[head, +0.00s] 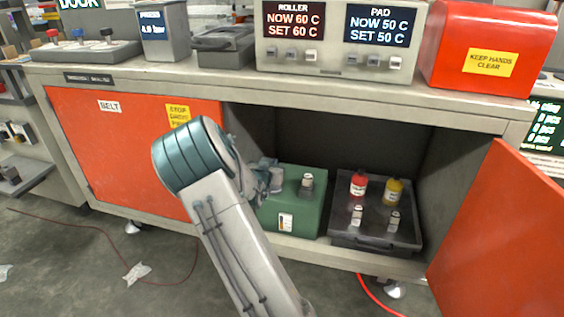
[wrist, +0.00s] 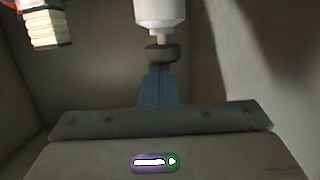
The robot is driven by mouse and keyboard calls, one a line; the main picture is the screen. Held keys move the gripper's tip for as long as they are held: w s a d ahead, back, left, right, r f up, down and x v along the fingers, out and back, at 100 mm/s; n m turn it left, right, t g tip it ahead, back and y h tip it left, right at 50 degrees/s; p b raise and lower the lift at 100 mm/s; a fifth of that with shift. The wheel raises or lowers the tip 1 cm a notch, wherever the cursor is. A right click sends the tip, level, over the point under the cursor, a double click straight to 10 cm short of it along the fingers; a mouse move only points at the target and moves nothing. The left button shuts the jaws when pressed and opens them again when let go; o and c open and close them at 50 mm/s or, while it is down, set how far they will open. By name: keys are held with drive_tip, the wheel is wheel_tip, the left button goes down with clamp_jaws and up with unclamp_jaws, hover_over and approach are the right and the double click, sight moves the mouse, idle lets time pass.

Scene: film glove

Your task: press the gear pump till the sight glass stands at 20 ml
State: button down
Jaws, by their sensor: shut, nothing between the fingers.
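My gripper (head: 273,178) is shut and empty at the end of my arm, inside the open cabinet bay at the left part of the green box (head: 293,225). A small grey fitting with a pale label (head: 306,183) stands on the box, right of my gripper. In the wrist view, my closed blue-grey fingers (wrist: 158,72) point at a dark round knob (wrist: 161,53) below a white cylinder (wrist: 160,14). I cannot tell whether they touch the knob. No part is clearly marked as the gear pump, and I cannot make out a sight glass level.
A dark tray (head: 372,241) to the right holds a red bottle (head: 358,184), a yellow bottle (head: 393,192) and two small labelled fittings. An orange door (head: 505,245) stands open at right. A counter edge (head: 300,91) runs above the bay.

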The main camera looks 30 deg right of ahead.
drive_tip(key=shift+a+f, duration=0.15)
drive_tip(key=shift+a, duration=0.1)
wheel_tip(320, 180, up, 5)
drive_tip(key=p, duration=0.4)
drive_tip(key=p+v, duration=0.2)
drive_tip(key=v, duration=0.7)
drive_tip(key=shift+s+a+f, duration=0.2)
drive_tip(key=shift+s, duration=0.15)
